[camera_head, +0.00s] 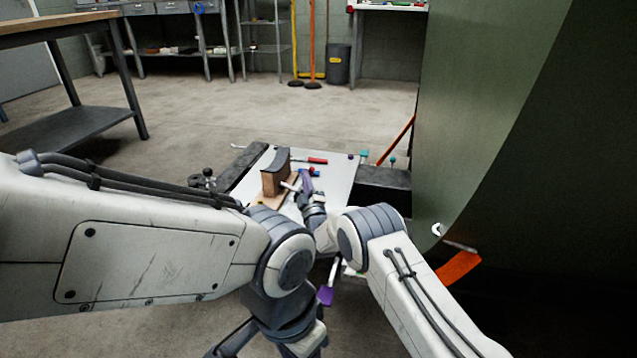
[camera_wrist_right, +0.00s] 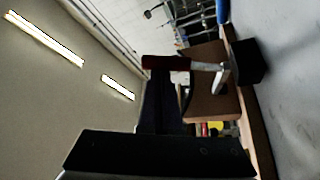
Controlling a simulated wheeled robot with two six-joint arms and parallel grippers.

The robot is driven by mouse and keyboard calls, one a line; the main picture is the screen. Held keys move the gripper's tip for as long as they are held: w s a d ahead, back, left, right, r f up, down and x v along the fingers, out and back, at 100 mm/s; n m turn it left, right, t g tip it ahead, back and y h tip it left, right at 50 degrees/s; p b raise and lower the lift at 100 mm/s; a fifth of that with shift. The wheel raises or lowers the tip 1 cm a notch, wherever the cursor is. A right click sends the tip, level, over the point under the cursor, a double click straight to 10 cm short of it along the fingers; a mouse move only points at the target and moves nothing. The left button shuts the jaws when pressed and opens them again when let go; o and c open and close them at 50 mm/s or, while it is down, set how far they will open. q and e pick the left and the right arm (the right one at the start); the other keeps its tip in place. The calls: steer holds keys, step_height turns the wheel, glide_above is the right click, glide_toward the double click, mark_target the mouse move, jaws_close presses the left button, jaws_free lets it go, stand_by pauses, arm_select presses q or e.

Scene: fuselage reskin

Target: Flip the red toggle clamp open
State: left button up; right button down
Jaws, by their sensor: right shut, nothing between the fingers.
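A dark red handle (camera_wrist_right: 155,63) shows near the middle of the right wrist view, joined to a pale metal arm (camera_wrist_right: 208,67) beside a brown block. In the head view a red-handled piece (camera_head: 314,161) lies low over the white tabletop, just behind and right of the brown block (camera_head: 274,178). My right gripper (camera_head: 305,188) is shut and empty beside the block. Its dark fingers (camera_wrist_right: 160,88) in the wrist view end close to the red handle; I cannot tell if they touch. My left arm comes in from the left; its gripper is out of view.
The white tabletop (camera_head: 336,180) also carries small blue, red and purple pieces near my right gripper. A large green curved panel (camera_head: 480,110) fills the right side. A workbench (camera_head: 60,25) stands far left. The floor behind the tabletop is open.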

steer(key=shift+s+d+f+m, duration=0.15)
steer(key=shift+d+f+m, duration=0.2)
steer(key=shift+d, duration=0.35)
steer(key=shift+s+d+f, duration=0.1)
steer(key=shift+d+f, duration=0.45)
steer(key=shift+f, duration=0.05)
